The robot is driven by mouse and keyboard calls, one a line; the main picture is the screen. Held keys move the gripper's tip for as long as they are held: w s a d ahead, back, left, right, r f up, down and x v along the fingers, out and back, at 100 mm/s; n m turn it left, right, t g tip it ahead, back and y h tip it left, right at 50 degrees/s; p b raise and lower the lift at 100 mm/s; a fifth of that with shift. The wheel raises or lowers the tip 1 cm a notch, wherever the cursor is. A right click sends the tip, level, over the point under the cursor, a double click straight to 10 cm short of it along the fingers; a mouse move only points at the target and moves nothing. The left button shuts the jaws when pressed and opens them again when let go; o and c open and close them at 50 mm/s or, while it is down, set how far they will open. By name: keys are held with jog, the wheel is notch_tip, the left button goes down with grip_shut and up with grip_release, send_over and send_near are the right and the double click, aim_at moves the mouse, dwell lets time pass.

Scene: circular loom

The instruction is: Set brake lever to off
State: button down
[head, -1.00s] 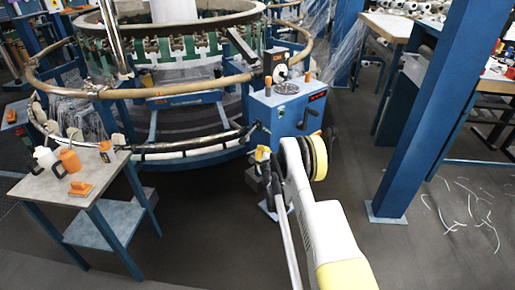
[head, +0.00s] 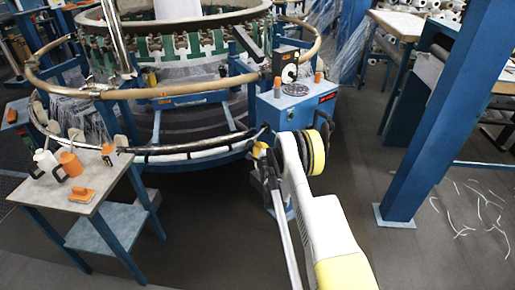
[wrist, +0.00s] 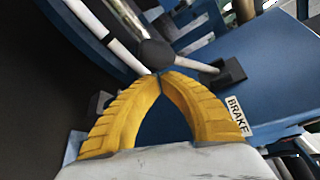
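The brake lever (wrist: 192,64) is a pale rod with a round black knob at its left end and a dark pivot block at its right end, seen in the wrist view. A white BRAKE label (wrist: 237,115) is on the blue cabinet beside it. My gripper (wrist: 160,73) has two yellow ribbed fingers whose tips meet, just below the knob in the picture. I see nothing held between them, and cannot tell whether they touch the knob. In the head view my gripper (head: 258,150) is at the left side of the blue control cabinet (head: 290,115), partly hidden by my arm.
A small table (head: 100,185) with bottles and an orange tool stands at left. A blue column (head: 435,120) stands at right. Floor between cabinet and column is mostly clear, with white scraps (head: 470,210) farther right.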

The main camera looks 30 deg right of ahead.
jog(key=shift+r, duration=0.1)
jog(key=shift+a+r+m, duration=0.15)
jog(key=shift+a+m, duration=0.05)
jog(key=shift+m, duration=0.3)
jog(key=shift+g+y+p, duration=0.3)
jog(key=shift+g+y, duration=0.1)
notch_tip(320, 180, up, 8)
jog(key=a+m+g+y+p, duration=0.2)
jog(key=m+y, duration=0.3)
jog(key=m, duration=0.1)
jog(key=shift+s+a+r+m+p, duration=0.2)
jog(key=shift+s+a+m+p, duration=0.05)
jog(key=shift+m+p, duration=0.15)
jog(key=shift+y, duration=0.3)
dwell(0.4)
